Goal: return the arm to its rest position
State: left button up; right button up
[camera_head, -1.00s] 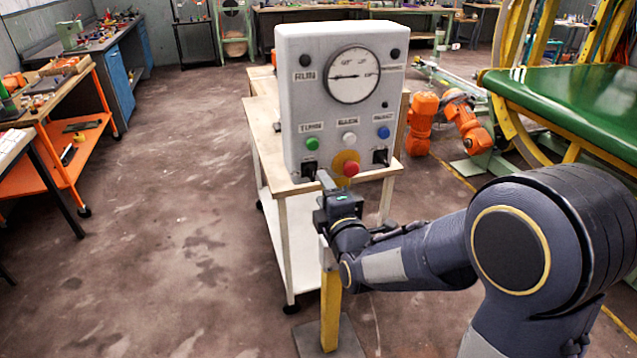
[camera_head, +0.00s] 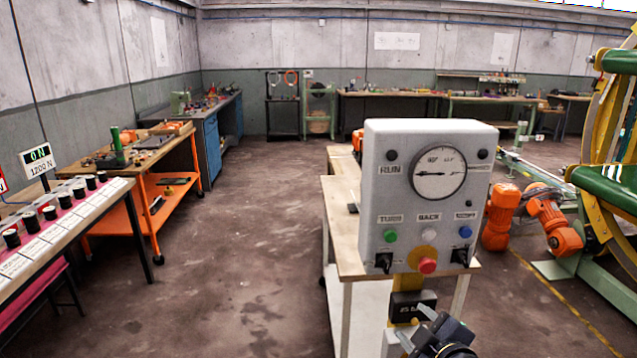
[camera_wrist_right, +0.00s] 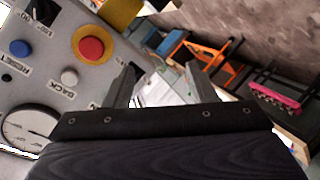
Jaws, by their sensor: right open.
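My right gripper (camera_head: 414,326) shows at the bottom edge of the head view, just below and in front of the control box (camera_head: 377,215). In the right wrist view its two fingers (camera_wrist_right: 158,88) stand apart with nothing between them. The box stands upright on a wooden-topped bench, with a dial, green, white and blue buttons, two black switches and a red button (camera_head: 427,266) on a yellow base. The red button also shows in the right wrist view (camera_wrist_right: 91,48), apart from the fingers. Most of my right arm is out of the head view. My left gripper is not seen.
The bench (camera_head: 345,240) supports the box. A table with black knobs (camera_head: 60,235) and an orange cart (camera_head: 165,190) stand left. Open floor lies between. Green and yellow machinery is at right.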

jog(key=s+f+m+g+y, duration=0.1)
jog(key=s+m+g, duration=0.7)
jog(key=s, duration=1.5)
jog(key=m, duration=0.5)
jog(key=shift+s+d+f+y+p, duration=0.35)
jog(key=shift+s+y, duration=0.05)
